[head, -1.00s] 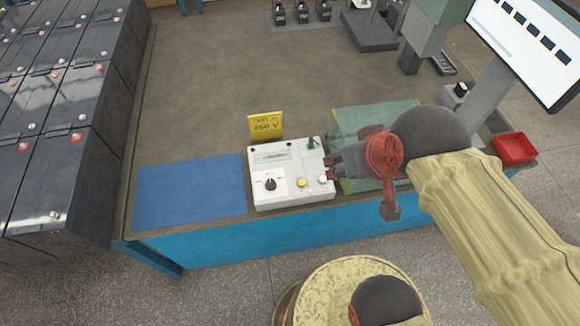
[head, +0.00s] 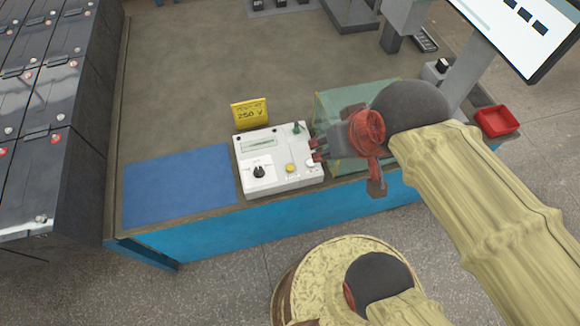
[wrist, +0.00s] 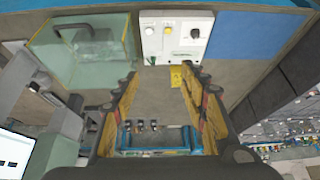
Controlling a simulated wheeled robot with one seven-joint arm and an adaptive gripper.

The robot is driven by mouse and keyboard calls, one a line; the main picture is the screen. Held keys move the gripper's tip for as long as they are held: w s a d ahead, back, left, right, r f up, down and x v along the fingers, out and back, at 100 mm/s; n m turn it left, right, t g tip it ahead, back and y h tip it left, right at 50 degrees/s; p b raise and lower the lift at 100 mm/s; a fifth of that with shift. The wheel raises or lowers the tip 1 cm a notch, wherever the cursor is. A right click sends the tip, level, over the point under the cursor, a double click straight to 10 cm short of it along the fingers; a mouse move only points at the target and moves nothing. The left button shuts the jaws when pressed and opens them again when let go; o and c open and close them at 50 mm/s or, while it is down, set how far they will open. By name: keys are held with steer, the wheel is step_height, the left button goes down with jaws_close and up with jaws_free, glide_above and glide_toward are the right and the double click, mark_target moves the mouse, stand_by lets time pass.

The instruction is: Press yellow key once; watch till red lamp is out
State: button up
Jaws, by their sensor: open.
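The white instrument box (head: 252,187) stands at the front edge of the bench, with a display strip at its back. Its yellow key (head: 290,168) is near the front, between a black rotary knob (head: 258,171) and a white round button (head: 311,163). The yellow key also shows in the wrist view (wrist: 168,29), uncovered. My gripper (head: 316,150) is open and empty at the box's right side, right of the yellow key; in the wrist view its fingers (wrist: 160,72) are spread apart. I cannot make out a red lamp on the box.
A yellow 250 V sign (head: 250,113) stands behind the box. A blue mat (head: 180,185) lies left of it. A clear greenish case (head: 345,98) stands close on the right, behind my gripper. A red tray (head: 497,121) and a screen (head: 520,35) are farther right. Black battery blocks (head: 40,150) line the left.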

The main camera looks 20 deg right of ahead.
steer(key=shift+c, duration=1.2)
jaws_close()
stand_by(0.5)
